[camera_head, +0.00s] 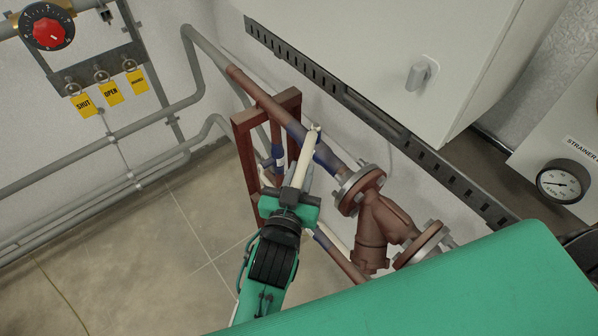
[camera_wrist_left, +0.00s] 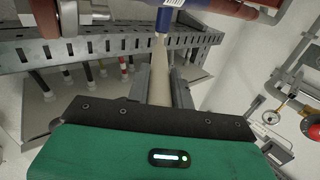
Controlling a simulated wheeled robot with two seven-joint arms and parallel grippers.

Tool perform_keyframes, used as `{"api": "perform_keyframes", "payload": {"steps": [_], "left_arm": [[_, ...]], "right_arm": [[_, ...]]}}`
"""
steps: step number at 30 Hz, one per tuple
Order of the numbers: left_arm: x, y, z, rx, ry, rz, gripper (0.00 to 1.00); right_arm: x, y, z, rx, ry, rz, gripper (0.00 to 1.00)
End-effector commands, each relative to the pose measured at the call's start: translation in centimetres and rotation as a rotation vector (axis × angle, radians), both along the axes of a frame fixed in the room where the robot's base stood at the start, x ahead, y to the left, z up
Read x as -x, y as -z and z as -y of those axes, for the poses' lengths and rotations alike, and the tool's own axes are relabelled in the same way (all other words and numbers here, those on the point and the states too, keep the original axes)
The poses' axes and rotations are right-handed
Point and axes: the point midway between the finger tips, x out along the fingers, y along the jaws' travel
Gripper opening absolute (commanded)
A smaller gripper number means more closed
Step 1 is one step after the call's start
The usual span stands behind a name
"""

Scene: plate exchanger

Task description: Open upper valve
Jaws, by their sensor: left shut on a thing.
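The upper valve has a dark blue body (camera_head: 325,158) on the brown upper pipe, with a long cream lever handle (camera_head: 304,156). My left gripper (camera_head: 298,180) is shut on this handle, which slants up and slightly right from the jaws. In the left wrist view the handle (camera_wrist_left: 160,72) runs between the two grey fingers (camera_wrist_left: 161,88) toward the blue valve part (camera_wrist_left: 168,17) at the top. My right gripper is not in view.
A brown pipe frame (camera_head: 246,165) stands just left of the valve. A flanged brown strainer (camera_head: 378,225) lies right of it. A slotted grey rail (camera_head: 375,118) and white cabinet (camera_head: 420,30) are above. Yellow tags (camera_head: 110,93) hang at upper left. Floor at left is clear.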

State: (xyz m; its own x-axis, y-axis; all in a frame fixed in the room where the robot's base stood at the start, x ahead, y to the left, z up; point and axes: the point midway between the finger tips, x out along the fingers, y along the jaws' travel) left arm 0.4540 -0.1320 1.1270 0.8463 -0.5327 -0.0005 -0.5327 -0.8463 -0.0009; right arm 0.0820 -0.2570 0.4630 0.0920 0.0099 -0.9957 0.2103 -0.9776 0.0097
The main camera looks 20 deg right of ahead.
Motion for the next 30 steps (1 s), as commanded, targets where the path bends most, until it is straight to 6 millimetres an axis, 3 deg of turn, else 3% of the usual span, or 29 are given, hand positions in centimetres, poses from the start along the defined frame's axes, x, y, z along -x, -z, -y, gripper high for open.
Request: {"api": "perform_keyframes", "payload": {"steps": [7, 8, 11, 22, 30], "left_arm": [[0.0, 0.0, 0.0, 0.001, 0.001, 0.000, 0.00], [0.0, 0.0, 0.0, 0.002, 0.001, 0.000, 0.27], [0.0, 0.0, 0.0, 0.001, 0.001, 0.000, 0.45], [0.4, 0.0, -0.2, 0.000, 0.001, -0.001, 0.45], [3.6, 0.0, -2.3, -0.001, 0.001, -0.004, 0.45]], "right_arm": [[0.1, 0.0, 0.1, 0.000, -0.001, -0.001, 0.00], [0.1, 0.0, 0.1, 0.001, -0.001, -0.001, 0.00], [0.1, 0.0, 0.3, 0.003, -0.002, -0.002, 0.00], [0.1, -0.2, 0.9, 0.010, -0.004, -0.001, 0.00], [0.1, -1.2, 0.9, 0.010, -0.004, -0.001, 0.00]]}}
